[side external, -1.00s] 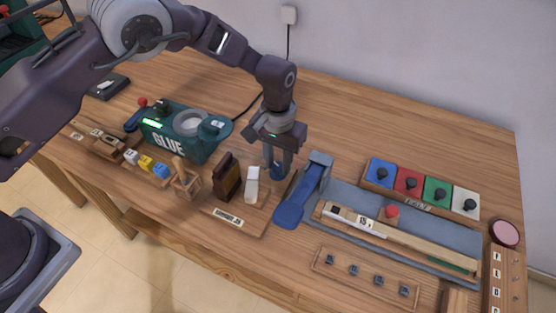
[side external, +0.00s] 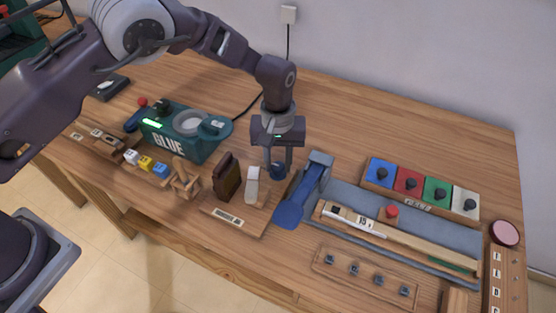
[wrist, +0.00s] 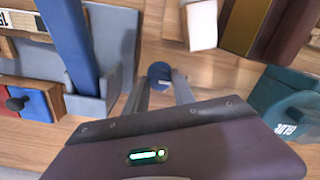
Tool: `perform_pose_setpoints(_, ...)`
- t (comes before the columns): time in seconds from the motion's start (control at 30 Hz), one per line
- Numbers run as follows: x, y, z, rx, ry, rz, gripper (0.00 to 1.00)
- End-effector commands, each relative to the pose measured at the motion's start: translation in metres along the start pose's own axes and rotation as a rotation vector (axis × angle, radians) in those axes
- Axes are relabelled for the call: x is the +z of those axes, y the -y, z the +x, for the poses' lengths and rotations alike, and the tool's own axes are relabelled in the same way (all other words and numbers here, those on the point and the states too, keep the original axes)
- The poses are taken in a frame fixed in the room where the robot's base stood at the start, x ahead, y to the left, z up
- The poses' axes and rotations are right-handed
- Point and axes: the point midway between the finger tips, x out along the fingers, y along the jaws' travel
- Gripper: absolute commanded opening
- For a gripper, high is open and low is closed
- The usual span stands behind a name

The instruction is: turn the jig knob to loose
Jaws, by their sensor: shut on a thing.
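A blue lever (side external: 303,196) lies on the jig just right of my gripper. A wooden piano key (side external: 400,236) with a white labelled end lies in the jig, with a red knob (side external: 392,211) beside it.
A wooden board with a white block (side external: 252,186) and a dark brown block (side external: 227,176) stands close on the left. The green glue machine (side external: 175,138) is farther left. Coloured panels with black knobs (side external: 437,193) lie at the right. The table behind is clear.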

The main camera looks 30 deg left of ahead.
Motion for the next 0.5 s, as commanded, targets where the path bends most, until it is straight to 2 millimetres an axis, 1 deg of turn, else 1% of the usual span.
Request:
perform_pose_setpoints(0.27,-0.0009,-0.0010,-0.0014,0.004,-0.002,-0.001,0.00)
perform_pose_setpoints(0.3,-0.0009,-0.0010,-0.0014,0.004,-0.002,-0.001,0.38)
perform_pose_setpoints(0.37,-0.0008,-0.0008,-0.0012,0.003,-0.002,-0.001,0.50)
perform_pose_setpoints(0.4,-0.0007,-0.0007,-0.0010,0.003,-0.002,-0.001,0.52)
perform_pose_setpoints(0.5,-0.0005,-0.0005,-0.0007,0.002,-0.001,-0.001,0.52)
